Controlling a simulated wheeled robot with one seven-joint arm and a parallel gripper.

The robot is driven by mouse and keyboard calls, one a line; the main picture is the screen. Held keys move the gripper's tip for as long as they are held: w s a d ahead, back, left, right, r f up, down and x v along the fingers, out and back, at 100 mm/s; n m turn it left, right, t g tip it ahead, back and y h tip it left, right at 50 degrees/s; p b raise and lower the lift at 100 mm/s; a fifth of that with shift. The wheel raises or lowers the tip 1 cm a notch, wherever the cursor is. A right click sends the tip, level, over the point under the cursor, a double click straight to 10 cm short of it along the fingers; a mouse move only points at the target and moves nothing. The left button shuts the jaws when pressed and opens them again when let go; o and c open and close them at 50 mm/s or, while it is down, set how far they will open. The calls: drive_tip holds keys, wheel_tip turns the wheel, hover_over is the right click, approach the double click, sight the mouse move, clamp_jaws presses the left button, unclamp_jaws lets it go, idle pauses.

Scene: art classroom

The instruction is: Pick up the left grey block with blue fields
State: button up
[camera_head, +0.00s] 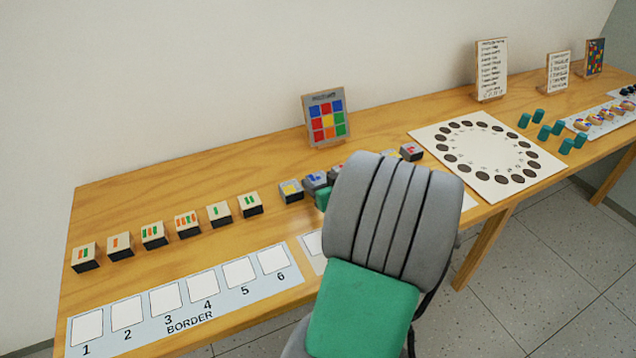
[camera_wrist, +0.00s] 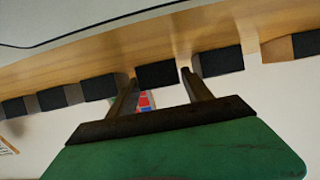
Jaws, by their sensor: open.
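The left grey block with blue fields (camera_head: 316,181) stands on the table in the head view, partly covered by my arm. A green part of my gripper (camera_head: 322,200) shows just in front of it; the fingers are hidden there. In the wrist view my gripper (camera_wrist: 159,71) is open, with its two fingers apart. A dark block side (camera_wrist: 157,76) shows between the fingertips, apparently the same block. The block's top is out of sight there, and I cannot tell whether the fingers touch it.
A grey block with a yellow field (camera_head: 291,191) stands close on the left, and a grey block with a red field (camera_head: 411,152) on the right. A colour-grid card (camera_head: 326,119) stands behind. A numbered border strip (camera_head: 185,312) lies in front.

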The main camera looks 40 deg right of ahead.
drive_tip(key=shift+c, duration=0.6)
drive_tip(key=c, duration=1)
